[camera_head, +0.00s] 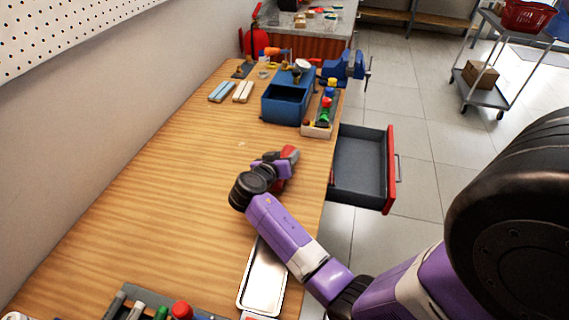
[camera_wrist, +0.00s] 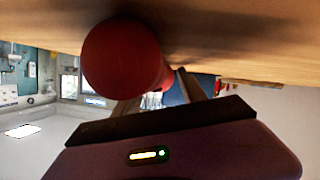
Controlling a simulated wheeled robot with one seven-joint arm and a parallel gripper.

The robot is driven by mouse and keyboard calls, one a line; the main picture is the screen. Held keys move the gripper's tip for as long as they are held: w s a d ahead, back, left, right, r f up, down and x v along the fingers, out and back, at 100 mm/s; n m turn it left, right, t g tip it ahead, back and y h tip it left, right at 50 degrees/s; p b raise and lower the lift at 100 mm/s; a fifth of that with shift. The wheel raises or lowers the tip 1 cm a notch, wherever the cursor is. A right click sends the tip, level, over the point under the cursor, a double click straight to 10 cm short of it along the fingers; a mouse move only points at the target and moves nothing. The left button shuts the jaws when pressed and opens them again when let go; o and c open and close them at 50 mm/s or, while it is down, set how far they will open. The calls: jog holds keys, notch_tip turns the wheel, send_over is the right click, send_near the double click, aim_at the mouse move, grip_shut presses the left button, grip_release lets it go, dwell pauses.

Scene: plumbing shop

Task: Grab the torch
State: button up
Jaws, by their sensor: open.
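A red object, which looks like the torch (camera_head: 290,153), lies on the wooden workbench, partly hidden by my gripper (camera_head: 281,166) in the head view. In the wrist view a red rounded cylinder end (camera_wrist: 122,60) fills the upper left, very close to the camera and against the wood surface. My gripper also shows in the wrist view (camera_wrist: 168,92), with its fingers reaching away beside and behind the red cylinder. The jaws are open. The cylinder hides part of them, so I cannot tell whether it sits between the fingers or touches them.
A blue box (camera_head: 286,101) and a tray of coloured parts (camera_head: 322,117) stand beyond my gripper, with a blue vise (camera_head: 344,66) behind. An open red-fronted drawer (camera_head: 391,168) juts out at right. A metal tray (camera_head: 262,279) lies nearer. The bench's left side is clear.

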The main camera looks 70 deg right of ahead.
grip_shut()
jog(key=shift+r, duration=0.15)
